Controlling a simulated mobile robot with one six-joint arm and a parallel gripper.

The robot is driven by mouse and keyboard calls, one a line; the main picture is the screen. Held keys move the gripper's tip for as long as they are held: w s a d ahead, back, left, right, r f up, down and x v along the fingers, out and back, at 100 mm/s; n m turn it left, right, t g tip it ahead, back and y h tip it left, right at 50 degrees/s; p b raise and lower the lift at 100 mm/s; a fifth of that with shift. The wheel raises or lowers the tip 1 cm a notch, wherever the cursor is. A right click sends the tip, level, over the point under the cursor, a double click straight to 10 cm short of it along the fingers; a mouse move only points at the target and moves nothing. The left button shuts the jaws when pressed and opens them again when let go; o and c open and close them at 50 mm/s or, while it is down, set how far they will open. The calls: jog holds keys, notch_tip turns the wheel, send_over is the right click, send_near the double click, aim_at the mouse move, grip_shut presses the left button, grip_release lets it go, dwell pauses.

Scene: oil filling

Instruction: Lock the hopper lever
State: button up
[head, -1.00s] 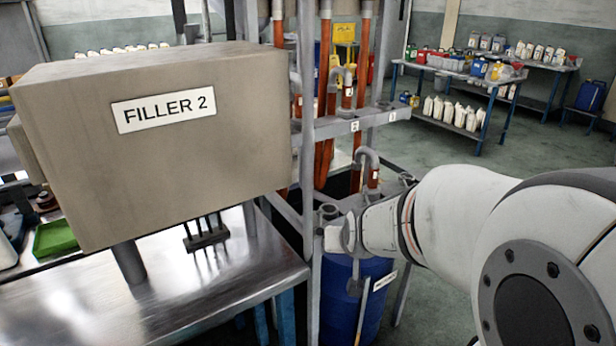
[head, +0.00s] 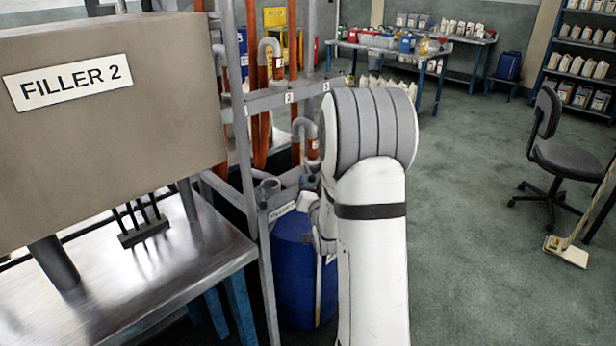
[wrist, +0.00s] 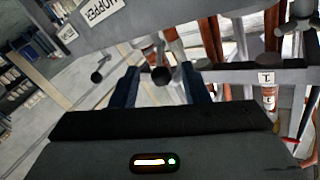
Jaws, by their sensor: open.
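In the wrist view the grey hopper body with its tilted HOPPER sign (wrist: 92,14) spans the top of the picture. A dark round knob (wrist: 160,77), seemingly the end of a lever, shows between the fingers of my gripper (wrist: 159,70); I cannot tell whether it lies between them or beyond. A second dark knob (wrist: 97,77) is further left. The fingers are apart and hold nothing that I can see. In the head view my gripper (head: 318,218) is beside the labelled grey hopper part (head: 282,212), partly hidden by my arm. The lever cannot be made out there.
The FILLER 2 box (head: 110,130) and a steel table (head: 130,280) stand at left. A blue drum (head: 297,270) is below the hopper, beside frame posts and orange pipes (head: 312,148). Open floor lies to the right, with an office chair (head: 565,160).

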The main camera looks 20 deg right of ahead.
jog(key=x, duration=0.5)
grip_shut()
dwell(0.4)
jog(key=shift+a+y, duration=0.25)
jog(key=shift+y, duration=0.05)
